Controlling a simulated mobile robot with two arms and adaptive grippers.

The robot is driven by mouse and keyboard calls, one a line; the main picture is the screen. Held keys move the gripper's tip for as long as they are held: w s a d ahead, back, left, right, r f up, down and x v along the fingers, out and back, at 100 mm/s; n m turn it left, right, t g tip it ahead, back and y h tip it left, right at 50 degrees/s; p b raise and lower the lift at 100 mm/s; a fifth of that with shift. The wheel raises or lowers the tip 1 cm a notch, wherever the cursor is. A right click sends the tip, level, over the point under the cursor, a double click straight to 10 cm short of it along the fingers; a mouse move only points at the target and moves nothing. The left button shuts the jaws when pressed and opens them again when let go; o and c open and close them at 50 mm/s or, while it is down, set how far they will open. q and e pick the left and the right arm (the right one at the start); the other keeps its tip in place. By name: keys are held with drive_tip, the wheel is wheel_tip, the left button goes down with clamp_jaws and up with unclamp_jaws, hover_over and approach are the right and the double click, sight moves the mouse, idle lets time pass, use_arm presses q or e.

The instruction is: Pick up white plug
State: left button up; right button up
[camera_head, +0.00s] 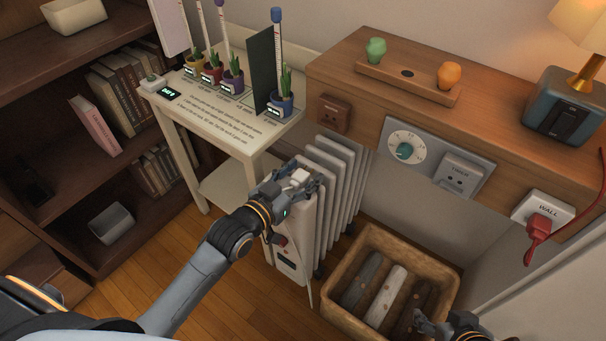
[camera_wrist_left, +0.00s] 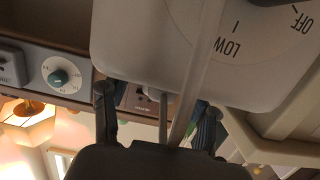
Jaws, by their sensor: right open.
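My left gripper (camera_head: 298,180) is at the top front of the white oil heater (camera_head: 290,258). A small white block (camera_head: 300,176), which looks like the white plug, shows between its fingers. In the left wrist view the two fingers (camera_wrist_left: 157,112) stand apart, with a pale cord (camera_wrist_left: 208,60) running between them. Whether they press on the plug is hidden. The heater's panel marked LOW and OFF (camera_wrist_left: 270,75) fills the top of that view. My right gripper (camera_head: 446,325) is open at the bottom edge, by the basket.
A basket (camera_head: 337,317) of logs stands right of the heater. The wooden wall unit carries a brown socket (camera_head: 333,114), a timer socket (camera_head: 463,173), a dial (camera_head: 405,149) and a WALL socket with a red plug (camera_head: 543,222). A white plant table (camera_head: 240,130) stands behind the left arm.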

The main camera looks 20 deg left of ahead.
use_arm(q)
drive_tip(key=c, duration=1.1)
clamp_jaws()
drive_tip(key=shift+r, duration=0.15)
